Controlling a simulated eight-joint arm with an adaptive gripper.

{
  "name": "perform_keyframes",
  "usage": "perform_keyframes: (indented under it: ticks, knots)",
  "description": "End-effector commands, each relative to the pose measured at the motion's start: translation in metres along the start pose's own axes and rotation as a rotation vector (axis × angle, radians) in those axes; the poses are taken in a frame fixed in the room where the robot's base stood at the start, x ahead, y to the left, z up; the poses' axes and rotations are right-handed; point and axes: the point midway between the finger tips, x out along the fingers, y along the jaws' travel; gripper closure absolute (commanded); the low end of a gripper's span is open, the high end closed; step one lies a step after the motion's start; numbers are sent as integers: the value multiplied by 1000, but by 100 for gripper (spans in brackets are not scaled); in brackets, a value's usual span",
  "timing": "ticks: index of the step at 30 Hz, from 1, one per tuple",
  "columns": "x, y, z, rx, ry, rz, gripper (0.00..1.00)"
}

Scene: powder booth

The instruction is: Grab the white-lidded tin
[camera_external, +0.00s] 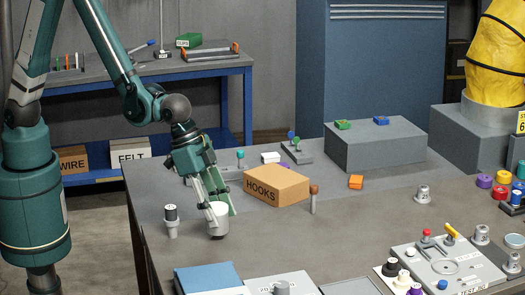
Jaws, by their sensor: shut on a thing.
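A small round tin with a white upper part (219,211) and a darker base stands at the left part of the grey table. My gripper (217,208) reaches down from above left, and its fingers are shut on the tin. One finger lies across the tin's left side and a green finger shows at its right. The fingers hide part of the tin. It looks upright, at or very near the table top; I cannot tell whether it touches.
A blue box (207,277) lies in front. Table (290,240) right of the tin is clear.

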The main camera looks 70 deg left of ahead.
Motion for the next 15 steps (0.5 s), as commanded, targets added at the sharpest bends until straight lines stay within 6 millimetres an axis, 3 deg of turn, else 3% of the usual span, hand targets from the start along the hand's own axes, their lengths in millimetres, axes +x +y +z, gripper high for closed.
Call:
perform_keyframes:
  ticks: [15]
  knots:
    - [-57,0,-23,0,0,0,80]
